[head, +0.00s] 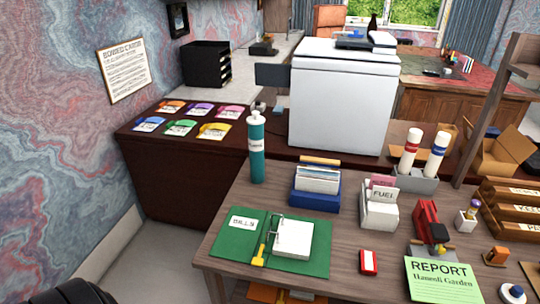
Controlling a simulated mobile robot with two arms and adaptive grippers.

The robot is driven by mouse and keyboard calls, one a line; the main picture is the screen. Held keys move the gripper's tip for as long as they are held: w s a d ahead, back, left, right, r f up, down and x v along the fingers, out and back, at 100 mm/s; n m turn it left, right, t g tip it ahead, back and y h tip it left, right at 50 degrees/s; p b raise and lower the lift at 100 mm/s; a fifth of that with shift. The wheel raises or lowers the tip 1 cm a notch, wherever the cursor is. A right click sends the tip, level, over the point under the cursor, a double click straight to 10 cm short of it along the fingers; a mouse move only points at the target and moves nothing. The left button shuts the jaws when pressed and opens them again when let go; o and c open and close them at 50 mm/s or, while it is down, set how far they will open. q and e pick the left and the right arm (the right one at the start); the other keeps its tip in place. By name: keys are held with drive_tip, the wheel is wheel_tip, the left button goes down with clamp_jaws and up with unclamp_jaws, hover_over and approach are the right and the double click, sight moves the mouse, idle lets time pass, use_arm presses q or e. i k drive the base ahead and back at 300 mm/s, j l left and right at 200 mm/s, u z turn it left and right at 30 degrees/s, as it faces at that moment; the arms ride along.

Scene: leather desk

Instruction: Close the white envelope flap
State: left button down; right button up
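I cannot make out a white envelope with an open flap for certain. A blue box (315,200) on the wooden desk holds upright white sheets or envelopes (317,179). To its right a white holder (380,215) carries a card marked FUEL (382,195). Several flat coloured packets with white parts, one of them yellow (214,131), lie in two rows on the dark brown cabinet at the left. Neither of my grippers shows in the head view.
The desk (345,283) also bears a green folder (230,242) with white paper, a teal bottle (256,150), a red stapler-like tool (429,222), a small red item (369,262) and a green REPORT sheet (440,280). A large white printer (342,105) stands behind.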

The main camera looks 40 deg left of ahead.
sight(302, 170)
drive_tip(key=i+j+u, duration=0.15)
drive_tip(key=u, duration=0.25)
drive_tip(key=i+u, duration=0.35)
